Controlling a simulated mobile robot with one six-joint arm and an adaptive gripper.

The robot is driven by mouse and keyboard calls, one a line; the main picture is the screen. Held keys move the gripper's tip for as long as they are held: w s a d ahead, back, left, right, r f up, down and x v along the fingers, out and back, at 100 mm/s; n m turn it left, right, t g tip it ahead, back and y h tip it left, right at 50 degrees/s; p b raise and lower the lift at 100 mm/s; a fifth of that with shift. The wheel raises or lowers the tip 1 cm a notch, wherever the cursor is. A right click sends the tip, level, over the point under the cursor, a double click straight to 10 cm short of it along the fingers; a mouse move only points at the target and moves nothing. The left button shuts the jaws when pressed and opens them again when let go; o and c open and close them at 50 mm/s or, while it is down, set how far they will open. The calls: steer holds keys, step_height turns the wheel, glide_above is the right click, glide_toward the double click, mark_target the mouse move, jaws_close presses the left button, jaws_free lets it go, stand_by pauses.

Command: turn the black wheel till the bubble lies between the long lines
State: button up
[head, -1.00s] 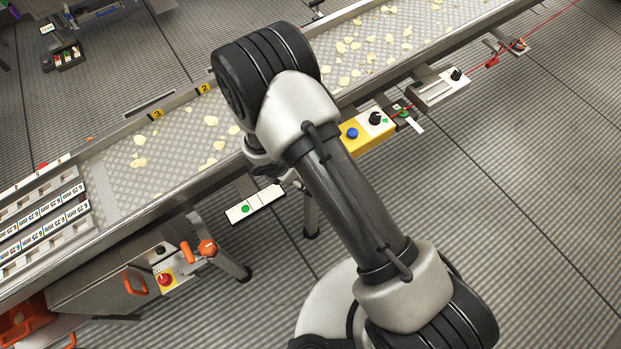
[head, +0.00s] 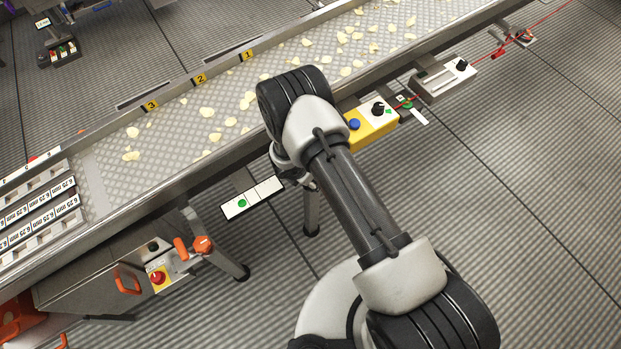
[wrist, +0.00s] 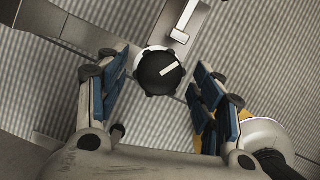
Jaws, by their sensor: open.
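The black wheel (wrist: 158,72) shows in the wrist view as a knobbed dial with a white mark pointing up and right. My gripper (wrist: 152,82) is open, one blue-padded finger on each side of the wheel, with gaps visible. In the head view, my arm hides the wheel and most of my gripper. The green bubble (head: 242,203) shows there on a white strip with dark lines (head: 268,190), beside the conveyor's near edge. It lies toward the strip's left end, left of a dark line. Line lengths are too small to tell.
The conveyor (head: 110,165) carries scattered chips and runs behind my arm. A yellow box with a blue button (head: 354,124) and a grey box with a black knob (head: 461,64) sit on its near side. An orange-handled unit (head: 185,247) is at lower left. Floor is clear at right.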

steer(key=shift+f, duration=0.3)
steer(key=shift+c, duration=0.3)
steer(key=c, duration=1)
